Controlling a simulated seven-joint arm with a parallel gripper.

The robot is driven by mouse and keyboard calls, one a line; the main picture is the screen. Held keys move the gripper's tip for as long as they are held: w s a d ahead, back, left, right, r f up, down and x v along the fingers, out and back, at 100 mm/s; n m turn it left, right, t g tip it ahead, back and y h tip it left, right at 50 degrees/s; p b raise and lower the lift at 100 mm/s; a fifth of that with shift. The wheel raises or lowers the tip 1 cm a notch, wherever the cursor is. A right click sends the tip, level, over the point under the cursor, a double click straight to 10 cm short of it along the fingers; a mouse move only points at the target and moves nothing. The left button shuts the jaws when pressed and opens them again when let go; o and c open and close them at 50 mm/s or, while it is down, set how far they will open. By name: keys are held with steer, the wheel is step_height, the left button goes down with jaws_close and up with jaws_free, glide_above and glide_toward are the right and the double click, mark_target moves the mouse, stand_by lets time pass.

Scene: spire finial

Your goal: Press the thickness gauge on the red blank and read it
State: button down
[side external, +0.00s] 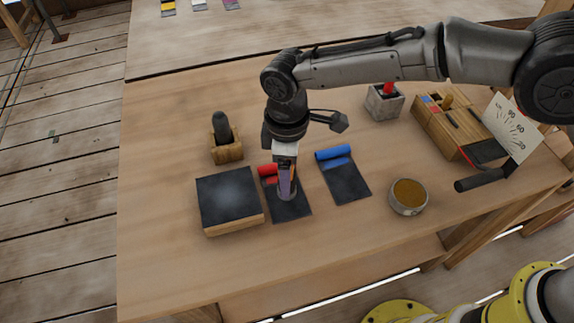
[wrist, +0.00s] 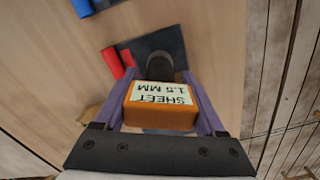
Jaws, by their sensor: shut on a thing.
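The red blank is a dark sheet (side external: 293,210) with a red roll (side external: 267,170) at its far end, lying flat on the table. It shows in the wrist view as a dark sheet (wrist: 170,42) with red parts at its left. My gripper (side external: 286,188) is over this blank, pointing down. Its purple fingers are shut on the orange thickness gauge (wrist: 160,118). The gauge's pale display, upside down in the wrist view, reads "SHEET 1.5 MM". Its dark round probe (wrist: 160,67) is over the sheet and appears to touch it; the exact contact is hidden.
The blue blank (side external: 348,185) lies to the right, a dark block (side external: 230,200) to the left. A wooden stand with a dark-handled tool (side external: 225,145), a round pot (side external: 408,197), a wooden box (side external: 445,122) and a dial board (side external: 512,130) stand around. The table front is clear.

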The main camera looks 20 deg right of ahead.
steer(key=shift+f, duration=0.6)
stand_by(0.3)
steer(key=shift+f, duration=0.35)
steer(key=shift+f, duration=0.6)
stand_by(1.0)
steer(key=shift+r, duration=2.65)
steer(key=shift+f, duration=0.15)
steer(key=shift+f, duration=2.15)
